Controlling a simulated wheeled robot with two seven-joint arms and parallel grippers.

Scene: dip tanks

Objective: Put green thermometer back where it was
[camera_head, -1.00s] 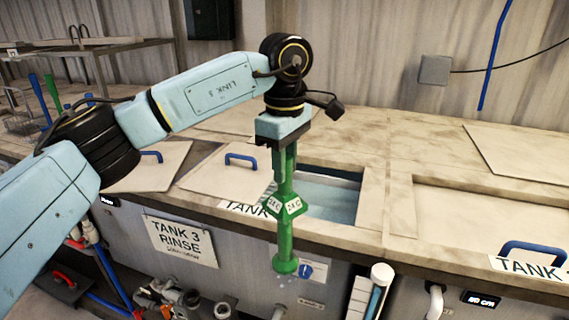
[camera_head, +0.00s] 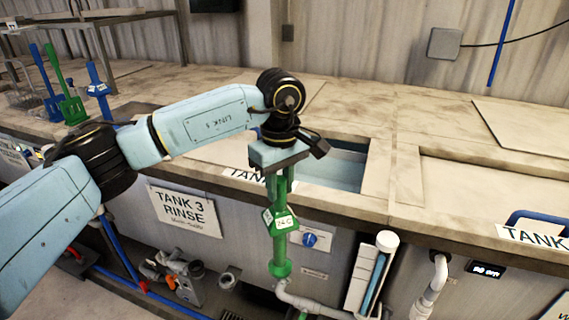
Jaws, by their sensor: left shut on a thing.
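The green thermometer (camera_head: 281,245) hangs upright below my left gripper (camera_head: 279,172), which is shut on its upper part. Its white label faces me, and its round foot is at the bottom. It hangs in front of the tank bench's front edge, clear of the bench in the picture. An open tank (camera_head: 340,166) with pale water lies behind it to the right, partly hidden by my arm. My right gripper is not in view.
Blue and green tools (camera_head: 70,106) stand on the bench at the back left near a wire rack. A blue thermometer-like thing (camera_head: 97,88) stands beside them. Tank lids with blue handles (camera_head: 538,220) cover other openings. Pipes (camera_head: 300,300) and a white cylinder (camera_head: 387,241) are below the front edge.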

